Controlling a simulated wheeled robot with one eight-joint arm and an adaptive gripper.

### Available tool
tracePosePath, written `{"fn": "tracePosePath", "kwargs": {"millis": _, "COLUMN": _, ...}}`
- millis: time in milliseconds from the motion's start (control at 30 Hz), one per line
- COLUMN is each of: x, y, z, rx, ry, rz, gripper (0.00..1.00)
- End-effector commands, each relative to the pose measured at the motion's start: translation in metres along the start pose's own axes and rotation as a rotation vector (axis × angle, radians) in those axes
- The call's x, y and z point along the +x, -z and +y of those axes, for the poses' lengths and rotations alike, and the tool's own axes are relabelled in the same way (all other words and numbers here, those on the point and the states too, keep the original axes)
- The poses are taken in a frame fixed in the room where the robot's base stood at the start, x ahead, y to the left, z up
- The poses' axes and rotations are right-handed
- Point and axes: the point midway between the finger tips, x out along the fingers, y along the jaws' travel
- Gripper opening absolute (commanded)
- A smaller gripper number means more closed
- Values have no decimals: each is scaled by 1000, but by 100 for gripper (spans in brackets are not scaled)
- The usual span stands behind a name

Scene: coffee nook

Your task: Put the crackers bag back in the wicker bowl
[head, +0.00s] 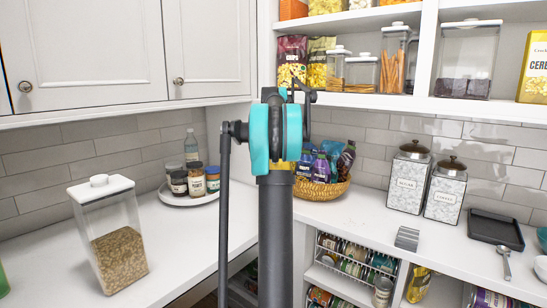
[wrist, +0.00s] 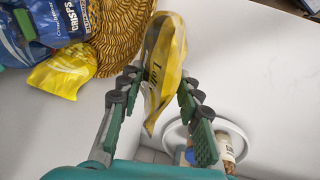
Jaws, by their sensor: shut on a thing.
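My gripper (wrist: 158,82) is shut on a yellow bag with dark lettering (wrist: 166,55), which I take to be the crackers bag. The bag is held between both fingers in the wrist view, its narrow end pointing back toward the palm. The wicker bowl (wrist: 118,38) is just left of the held bag there; whether they touch I cannot tell. In the head view the wicker bowl (head: 323,193) stands on the counter in the corner, right of my arm, with several bags and bottles in it. My arm hides the gripper and most of the bag there.
A round white tray with jars (head: 188,199) stands left of my arm. Two canisters (head: 408,180) stand right of the bowl. Clear counter (head: 345,215) lies before it.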

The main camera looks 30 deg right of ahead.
Motion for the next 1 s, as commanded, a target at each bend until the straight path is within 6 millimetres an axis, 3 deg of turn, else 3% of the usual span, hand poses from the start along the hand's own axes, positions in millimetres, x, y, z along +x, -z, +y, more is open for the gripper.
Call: {"fn": "tracePosePath", "kwargs": {"millis": 1000, "x": 27, "y": 0, "z": 88, "rx": 1, "ry": 0, "rz": 0, "gripper": 0}}
